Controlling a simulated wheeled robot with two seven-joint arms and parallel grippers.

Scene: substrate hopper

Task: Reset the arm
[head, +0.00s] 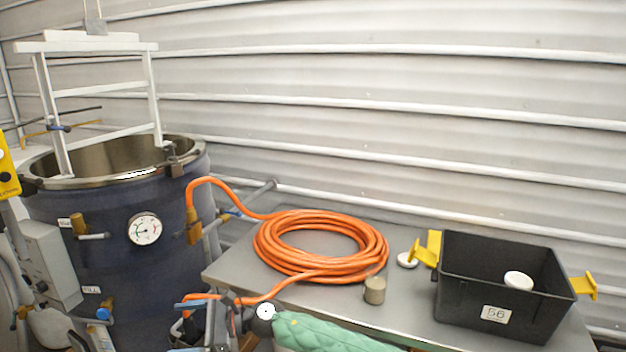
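A green padded sleeve (335,333), which looks like part of my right arm, comes in along the bottom edge. It ends at a round white-and-black joint. Dark parts to the left of the joint look like my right gripper (222,318), low in front of the blue tank and the table's left end. Its fingers are not clear, so I cannot tell whether it is open or shut, or whether it touches the orange hose beside it. My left gripper is not in view.
A blue tank (100,240) with a gauge (144,229) and white ladder (105,85) stands left. The grey table (400,317) holds a coiled orange hose (320,272), a tan cylinder (374,290), a white disc (407,260) and a black bin (465,300) containing another white disc (518,281).

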